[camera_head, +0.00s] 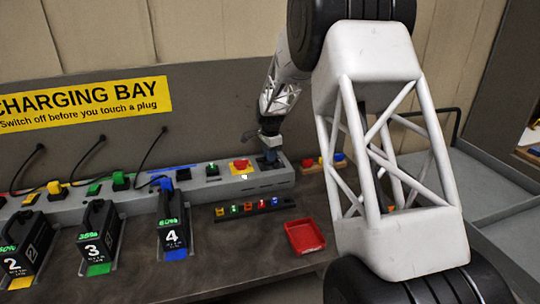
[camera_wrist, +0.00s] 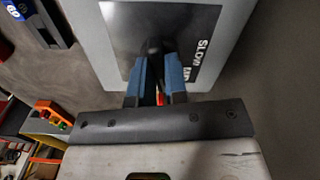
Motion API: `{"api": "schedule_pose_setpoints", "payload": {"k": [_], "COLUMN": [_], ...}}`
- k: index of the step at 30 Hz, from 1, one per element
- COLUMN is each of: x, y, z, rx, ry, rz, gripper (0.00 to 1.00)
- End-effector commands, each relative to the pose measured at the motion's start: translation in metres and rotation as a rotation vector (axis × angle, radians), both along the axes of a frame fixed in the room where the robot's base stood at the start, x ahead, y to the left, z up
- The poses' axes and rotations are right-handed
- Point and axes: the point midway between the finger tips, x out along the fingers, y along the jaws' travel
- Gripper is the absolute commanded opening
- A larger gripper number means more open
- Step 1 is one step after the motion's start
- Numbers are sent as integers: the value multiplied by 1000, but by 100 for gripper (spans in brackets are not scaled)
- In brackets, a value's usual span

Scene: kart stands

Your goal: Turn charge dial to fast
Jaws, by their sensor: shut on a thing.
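The charge dial is a black knob (camera_wrist: 154,47) on a dark square label plate (camera_wrist: 120,20) in the wrist view. The plate shows the word SLOW and part of another word on its right side; the word FAST is not visible. My gripper (camera_wrist: 156,75) has its two blue fingers closed on either side of the knob. In the head view my gripper (camera_head: 270,156) reaches down onto the right end of the grey charging console (camera_head: 262,182). There the fingers and wrist hide the dial, so its pointer direction cannot be told.
Left of my gripper are a red button on a yellow plate (camera_head: 240,166) and a green-lit switch (camera_head: 212,170). Numbered batteries, such as battery 4 (camera_head: 172,235), stand in front. A red tray (camera_head: 304,236) and a strip of small coloured pieces (camera_head: 248,207) lie on the bench.

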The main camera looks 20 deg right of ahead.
Motion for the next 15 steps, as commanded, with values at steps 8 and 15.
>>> {"api": "schedule_pose_setpoints", "payload": {"k": [8,15], "x": [0,0], "y": [0,0], "z": [1,1], "rx": [0,0], "ry": [-1,-1], "rz": [-164,-220], "gripper": [0,0]}}
